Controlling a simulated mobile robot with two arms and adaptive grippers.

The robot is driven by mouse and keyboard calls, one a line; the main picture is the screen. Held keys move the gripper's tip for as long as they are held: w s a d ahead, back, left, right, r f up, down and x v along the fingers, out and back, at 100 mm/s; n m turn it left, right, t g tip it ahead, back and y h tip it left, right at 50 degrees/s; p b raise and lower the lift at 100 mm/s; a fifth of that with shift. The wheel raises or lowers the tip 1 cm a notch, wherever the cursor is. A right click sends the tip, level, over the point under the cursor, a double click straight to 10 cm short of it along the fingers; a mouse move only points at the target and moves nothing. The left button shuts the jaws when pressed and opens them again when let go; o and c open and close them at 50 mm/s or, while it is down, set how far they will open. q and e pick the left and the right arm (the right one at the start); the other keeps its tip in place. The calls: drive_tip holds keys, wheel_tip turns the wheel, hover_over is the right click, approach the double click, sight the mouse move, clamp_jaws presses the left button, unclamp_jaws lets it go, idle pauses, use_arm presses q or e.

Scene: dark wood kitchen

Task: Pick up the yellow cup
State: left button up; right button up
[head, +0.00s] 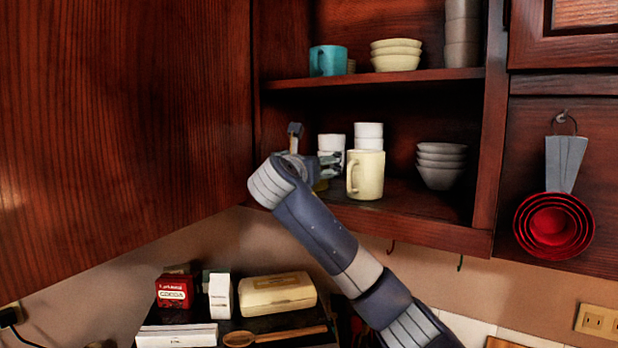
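The yellow cup (368,176) is a pale yellow mug standing upright near the front of the lower shelf in the open cupboard. Its handle faces left. My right arm comes in from the bottom right, and its gripper (312,150) is at the shelf just left of the cup. Its fingers look spread apart, with nothing seen between them. The wrist hides part of the gripper, and I cannot tell whether a finger touches the handle. My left gripper is not in view.
White cups (368,131) stand close behind the yellow cup, and stacked bowls (441,164) are to its right. The upper shelf (400,76) is overhead. The open cupboard door (120,120) fills the left. Red measuring cups (553,226) hang at right.

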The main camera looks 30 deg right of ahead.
drive_tip(key=shift+s+a+r, duration=0.1)
drive_tip(key=c, duration=1)
